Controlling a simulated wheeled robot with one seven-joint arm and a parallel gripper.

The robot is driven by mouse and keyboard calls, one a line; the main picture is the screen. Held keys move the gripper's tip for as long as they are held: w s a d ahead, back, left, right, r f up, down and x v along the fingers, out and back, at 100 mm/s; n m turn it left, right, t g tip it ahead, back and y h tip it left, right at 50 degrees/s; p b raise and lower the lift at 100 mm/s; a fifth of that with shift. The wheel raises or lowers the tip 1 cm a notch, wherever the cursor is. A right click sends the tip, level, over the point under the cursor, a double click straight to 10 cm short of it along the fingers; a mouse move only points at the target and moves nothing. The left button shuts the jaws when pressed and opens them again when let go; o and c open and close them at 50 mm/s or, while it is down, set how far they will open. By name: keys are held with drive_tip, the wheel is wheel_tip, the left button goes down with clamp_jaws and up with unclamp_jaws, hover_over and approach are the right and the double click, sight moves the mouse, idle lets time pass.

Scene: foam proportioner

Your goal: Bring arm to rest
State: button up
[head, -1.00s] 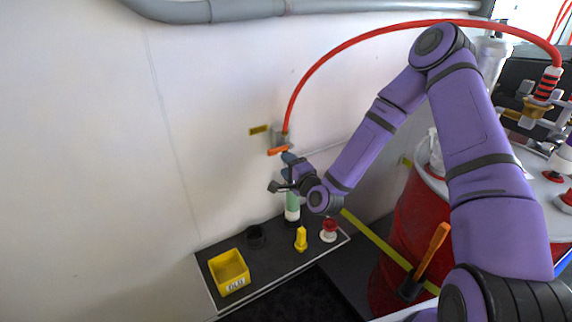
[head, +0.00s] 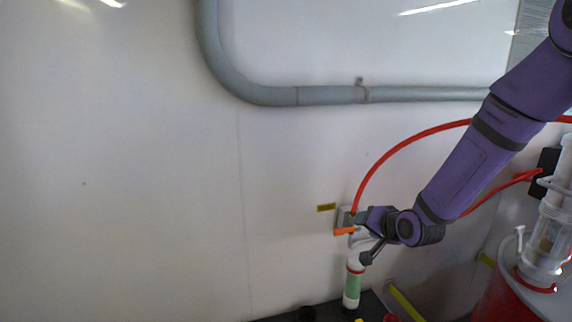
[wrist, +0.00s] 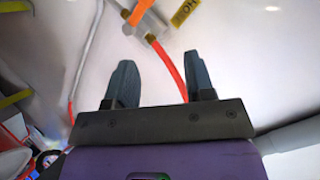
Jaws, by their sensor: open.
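My gripper (head: 361,239) is at the end of my purple arm, in front of the white wall. In the wrist view its two dark fingers (wrist: 161,82) stand wide apart, with nothing held between them. Behind the gap I see a red hose (wrist: 172,68) on a metal fitting, with an orange lever (wrist: 139,12) at the top. In the head view the orange lever (head: 344,231) is just left of my gripper. A white and green bottle (head: 352,288) stands below my gripper; its top is close to the lower finger, and I cannot tell whether they touch.
A grey pipe (head: 325,95) runs along the wall above. The red hose (head: 400,145) arcs behind my arm. A red drum (head: 505,300) with a clear cylinder (head: 546,240) stands at the right. The dark shelf shows only at the bottom edge. The wall's left side is clear.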

drive_tip(key=s+d+r+n+g+h, duration=0.2)
drive_tip(key=s+d+r, duration=0.1)
drive_tip(key=s+r, duration=0.45)
drive_tip(key=s+d+r+n+g+h, duration=0.1)
drive_tip(key=s+d+r+h, duration=0.2)
drive_tip(key=s+r, duration=0.45)
drive_tip(key=s+d+r+n+g, duration=0.1)
drive_tip(key=s+r, duration=0.2)
drive_tip(key=s, duration=0.6)
drive_tip(key=s+d+r+g, duration=0.1)
drive_tip(key=s+r+g, duration=0.1)
drive_tip(key=s, duration=0.8)
drive_tip(key=shift+s+d+r+n+y, duration=0.15)
drive_tip(key=shift+d+r+n+y, duration=0.2)
drive_tip(key=shift+r, duration=0.4)
drive_tip(key=shift+a, duration=0.1)
drive_tip(key=shift+c, duration=0.6)
